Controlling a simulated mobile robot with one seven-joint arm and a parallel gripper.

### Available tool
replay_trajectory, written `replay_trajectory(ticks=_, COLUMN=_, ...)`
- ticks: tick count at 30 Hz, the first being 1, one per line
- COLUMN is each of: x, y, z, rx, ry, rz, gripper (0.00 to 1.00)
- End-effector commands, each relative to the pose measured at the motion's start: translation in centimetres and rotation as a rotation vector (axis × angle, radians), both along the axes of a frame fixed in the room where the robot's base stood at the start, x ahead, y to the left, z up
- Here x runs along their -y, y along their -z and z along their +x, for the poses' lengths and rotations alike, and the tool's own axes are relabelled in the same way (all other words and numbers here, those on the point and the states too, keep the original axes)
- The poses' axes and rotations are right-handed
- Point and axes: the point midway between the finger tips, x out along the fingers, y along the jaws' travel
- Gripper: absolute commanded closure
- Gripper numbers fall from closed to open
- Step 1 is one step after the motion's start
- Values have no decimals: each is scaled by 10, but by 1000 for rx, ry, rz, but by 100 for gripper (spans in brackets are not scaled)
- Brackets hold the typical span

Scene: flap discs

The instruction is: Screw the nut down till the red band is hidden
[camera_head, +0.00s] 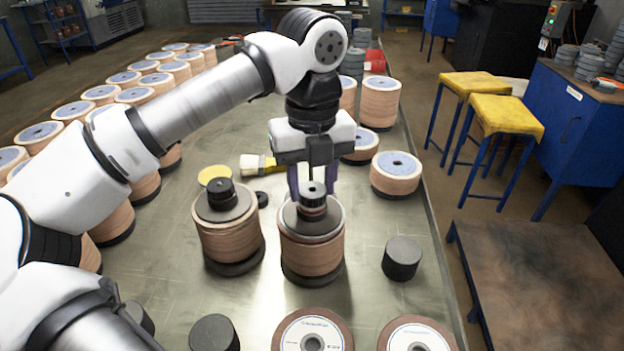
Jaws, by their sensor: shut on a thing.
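A stack of brown flap discs (311,252) stands on the table right of the middle, on a dark round base. A dark nut (313,189) sits at its top centre, above a dark top plate (297,217). My gripper (313,192) points down over this stack, with one finger on each side of the nut, and is shut on it. The fingertips are partly hidden behind the nut and stack. A thin brownish-red strip seems to show just under the nut, too small to be sure it is the red band.
A second stack (230,240) with its own dark nut (221,187) stands close on the left. A black cylinder (402,259) is at right. A brush (257,164) and a yellow-topped round item (215,174) lie behind. Many disc stacks line the table's left side.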

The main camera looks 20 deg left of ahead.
Motion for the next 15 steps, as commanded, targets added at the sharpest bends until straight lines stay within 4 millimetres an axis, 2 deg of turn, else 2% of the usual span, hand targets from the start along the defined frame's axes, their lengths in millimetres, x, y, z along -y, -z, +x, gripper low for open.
replay_trajectory(ticks=4, x=0, y=2, z=0, rx=0, ry=0, rz=0, gripper=82)
replay_trajectory(ticks=5, x=0, y=1, z=0, rx=0, ry=0, rz=0, gripper=55)
replay_trajectory(ticks=9, x=0, y=1, z=0, rx=0, ry=0, rz=0, gripper=37)
replay_trajectory(ticks=10, x=0, y=1, z=0, rx=0, ry=0, rz=0, gripper=34)
replay_trajectory(ticks=15, x=0, y=1, z=0, rx=0, ry=0, rz=0, gripper=34)
